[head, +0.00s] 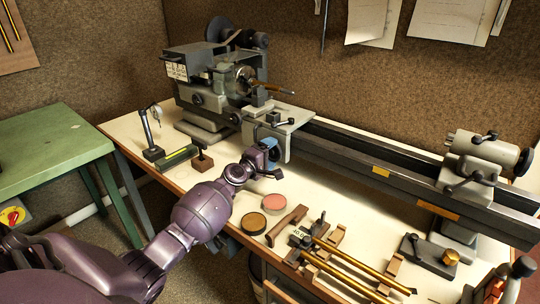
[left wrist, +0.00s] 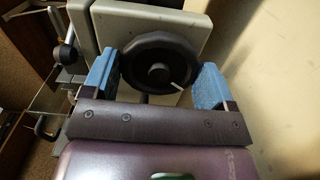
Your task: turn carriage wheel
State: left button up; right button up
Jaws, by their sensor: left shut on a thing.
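The carriage wheel (left wrist: 158,62) is a dark round handwheel with a thick rim, a central hub and a pale pointer line, on a grey apron plate in the left wrist view. My left gripper (left wrist: 166,76) has its two blue finger pads on opposite sides of the rim and is shut on it. In the head view my left gripper (head: 269,150) is at the front of the grey lathe carriage (head: 287,122) and mostly hides the wheel.
The lathe headstock (head: 212,90) stands left and the tailstock (head: 480,158) right on the long bed (head: 370,160). Two round tins, a pink one (head: 274,201) and a brown one (head: 253,223), and brass tubes on wooden supports (head: 345,270) lie in front. A green table (head: 45,145) stands left.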

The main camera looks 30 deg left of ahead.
pick_arm(q)
jog(key=shift+a+f+m+b, duration=0.15)
jog(key=shift+m+b, duration=0.25)
jog(key=shift+m, duration=0.9)
jog(key=shift+r, duration=0.25)
pick_arm(e)
jog(key=shift+s+f, duration=0.15)
jog(key=shift+f, duration=0.4)
pick_arm(q)
jog(key=o, duration=0.7)
jog(key=shift+a, duration=0.15)
jog(key=shift+c, duration=0.2)
jog(key=shift+o, duration=0.8)
jog(key=shift+a+f, duration=0.1)
pick_arm(e)
jog(key=shift+a, duration=0.15)
pick_arm(q)
jog(key=shift+s+d, duration=0.1)
jog(key=shift+d, duration=0.1)
